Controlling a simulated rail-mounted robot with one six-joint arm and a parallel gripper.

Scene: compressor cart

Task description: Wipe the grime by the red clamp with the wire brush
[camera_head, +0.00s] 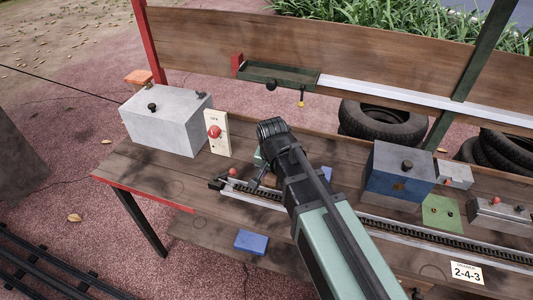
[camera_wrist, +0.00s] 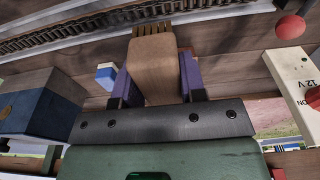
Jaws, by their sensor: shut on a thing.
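My gripper (camera_wrist: 156,82) has two purple fingers in the wrist view, shut on a tan wooden piece with a toothed far end, seemingly the wire brush (camera_wrist: 154,52). It is over the wooden bench (camera_head: 150,165). In the head view my own arm hides most of the gripper and brush. A red knob (camera_head: 233,172) is at the left end of the toothed rail; it also shows at the upper right of the wrist view (camera_wrist: 290,27). A red block (camera_head: 237,62) is at the green tray's left end. I cannot tell which is the red clamp. I cannot make out grime clearly.
A pale switch panel with a red button (camera_head: 217,133) stands beside a grey box (camera_head: 165,120) at the left. A blue-grey box (camera_head: 398,175) stands to the right of my arm. The toothed rail (camera_head: 430,240) runs along the bench. A blue block (camera_head: 250,241) lies near the front.

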